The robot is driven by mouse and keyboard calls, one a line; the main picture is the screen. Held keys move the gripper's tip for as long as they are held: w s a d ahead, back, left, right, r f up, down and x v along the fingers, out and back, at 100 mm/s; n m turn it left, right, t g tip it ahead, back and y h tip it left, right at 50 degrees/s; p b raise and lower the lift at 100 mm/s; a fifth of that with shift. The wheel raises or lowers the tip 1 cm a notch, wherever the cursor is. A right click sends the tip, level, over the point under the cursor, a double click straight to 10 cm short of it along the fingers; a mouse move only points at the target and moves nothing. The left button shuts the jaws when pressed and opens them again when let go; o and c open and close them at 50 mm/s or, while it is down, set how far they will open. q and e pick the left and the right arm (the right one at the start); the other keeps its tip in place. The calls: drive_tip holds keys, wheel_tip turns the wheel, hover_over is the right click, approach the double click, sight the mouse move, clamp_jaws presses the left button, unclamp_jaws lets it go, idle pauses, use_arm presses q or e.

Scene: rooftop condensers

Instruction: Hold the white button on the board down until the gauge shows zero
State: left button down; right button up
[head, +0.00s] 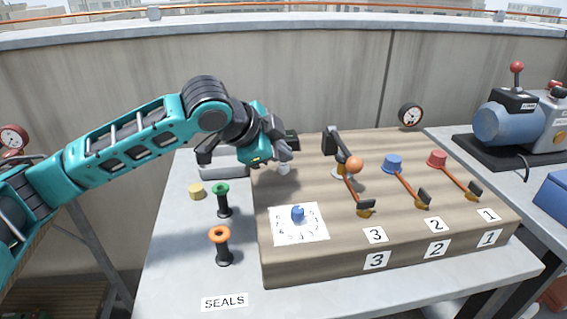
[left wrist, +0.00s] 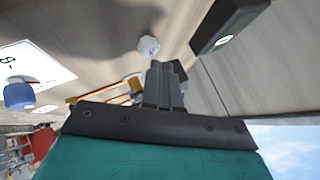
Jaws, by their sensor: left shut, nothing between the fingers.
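The wooden board (head: 400,235) stands on a grey table. The white button (head: 283,169) is near its back left and is partly hidden below my left gripper (head: 284,153). In the left wrist view the white button (left wrist: 148,46) shows whole, just past the shut, empty fingertips (left wrist: 164,68), which appear apart from it. A round, dark-rimmed gauge (head: 411,114) stands at the board's back right; its reading is too small to tell. My right gripper is not in view.
Levers with red (head: 437,159), blue (head: 392,163) and orange (head: 355,165) tops stand right of the button. A blue knob (head: 298,214) sits on a white dial card in front. Green (head: 221,189) and orange (head: 220,235) seals stand left. A black block (left wrist: 228,24) is near the button.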

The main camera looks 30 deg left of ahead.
sight(280, 168)
use_arm(q)
drive_tip(key=shift+f, duration=0.6)
idle(2.5)
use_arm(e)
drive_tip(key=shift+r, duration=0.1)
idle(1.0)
use_arm(q)
drive_tip(key=shift+r+p, duration=0.95)
drive_tip(key=shift+p, duration=0.4)
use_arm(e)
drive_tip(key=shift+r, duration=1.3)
use_arm(q)
drive_tip(key=shift+r, duration=0.1)
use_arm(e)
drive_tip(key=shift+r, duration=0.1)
